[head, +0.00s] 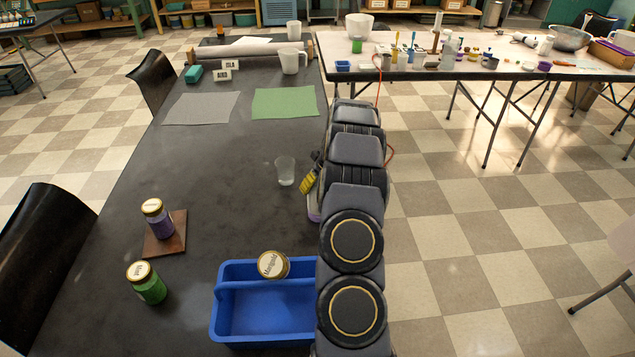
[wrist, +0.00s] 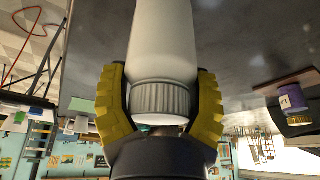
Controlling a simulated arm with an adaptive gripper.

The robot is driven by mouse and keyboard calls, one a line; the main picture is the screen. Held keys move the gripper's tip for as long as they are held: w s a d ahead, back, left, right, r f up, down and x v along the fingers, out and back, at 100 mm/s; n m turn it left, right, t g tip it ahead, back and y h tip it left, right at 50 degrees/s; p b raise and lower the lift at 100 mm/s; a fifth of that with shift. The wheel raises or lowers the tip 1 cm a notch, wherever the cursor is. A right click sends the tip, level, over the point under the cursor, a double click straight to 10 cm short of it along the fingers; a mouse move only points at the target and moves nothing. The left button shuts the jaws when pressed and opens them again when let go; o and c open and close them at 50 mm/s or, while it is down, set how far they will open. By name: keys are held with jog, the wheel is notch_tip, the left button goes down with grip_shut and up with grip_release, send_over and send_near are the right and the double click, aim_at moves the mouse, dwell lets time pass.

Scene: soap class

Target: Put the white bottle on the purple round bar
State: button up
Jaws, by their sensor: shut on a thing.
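My gripper (head: 309,183) has yellow fingers and is mostly hidden behind my arm in the head view. In the wrist view my gripper (wrist: 160,105) is shut on the white bottle (wrist: 165,45), with a finger on each side near its ribbed grey-white cap. A small purple patch (head: 314,214) shows just below the fingers at the arm's left side in the head view. It may be the purple round bar, but my arm covers most of it. I cannot tell whether the bottle touches it.
A clear cup (head: 285,171) stands just left of my gripper. A blue caddy (head: 228,268) holds a lidded jar (head: 273,265). A purple jar (head: 158,222) stands on a brown board (head: 178,240), near a green jar (head: 149,287). The table's middle is clear.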

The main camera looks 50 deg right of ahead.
jog(key=o, duration=1.1)
jog(key=shift+f, duration=0.1)
